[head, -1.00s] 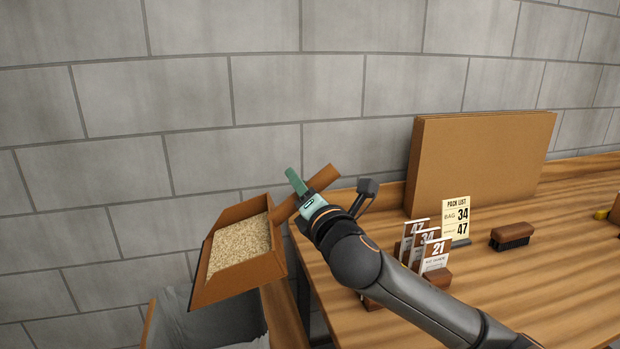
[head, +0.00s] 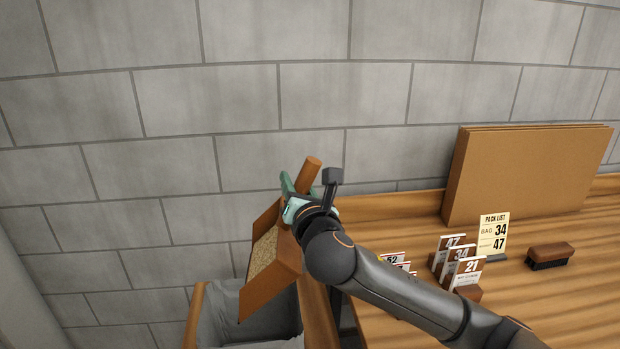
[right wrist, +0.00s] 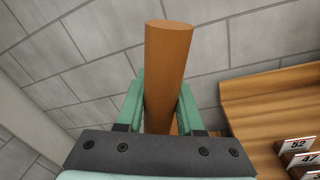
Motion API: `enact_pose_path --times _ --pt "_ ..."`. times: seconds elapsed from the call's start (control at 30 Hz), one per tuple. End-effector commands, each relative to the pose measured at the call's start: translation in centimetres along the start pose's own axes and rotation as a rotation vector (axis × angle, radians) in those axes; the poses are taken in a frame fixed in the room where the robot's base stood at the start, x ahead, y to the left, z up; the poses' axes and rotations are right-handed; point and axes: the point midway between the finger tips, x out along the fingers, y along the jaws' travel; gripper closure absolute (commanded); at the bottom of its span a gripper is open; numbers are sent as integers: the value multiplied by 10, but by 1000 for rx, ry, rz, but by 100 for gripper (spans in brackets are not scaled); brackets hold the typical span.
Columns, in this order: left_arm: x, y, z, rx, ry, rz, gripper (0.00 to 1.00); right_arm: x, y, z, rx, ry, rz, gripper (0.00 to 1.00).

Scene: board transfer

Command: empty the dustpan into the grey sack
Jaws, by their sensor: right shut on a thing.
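The orange-brown dustpan (head: 270,292) is tilted in the head view, with pale grainy sweepings (head: 263,254) still lying in it. My right gripper (head: 295,188) is shut on its round handle (head: 312,166). The handle also shows between the green fingers in the right wrist view (right wrist: 166,75). The grey sack (head: 225,312) hangs open in a wooden frame below the dustpan. The dustpan's lower edge is over the sack's opening. The sack's inside is partly hidden by the dustpan. My left gripper is not in view.
The wooden bench (head: 400,320) fills the right side. On it stand several numbered cards (head: 464,268), a pack list sign (head: 493,236), a brush (head: 550,255) and upright cardboard sheets (head: 525,175) at the back. A grey block wall (head: 240,100) is behind.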

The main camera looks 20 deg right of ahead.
Motion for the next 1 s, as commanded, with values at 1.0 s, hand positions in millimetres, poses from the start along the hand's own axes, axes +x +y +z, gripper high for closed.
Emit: enact_pose_path --times 1.0 --pt "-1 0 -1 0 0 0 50 18 83 -9 -333 64 -33 100"
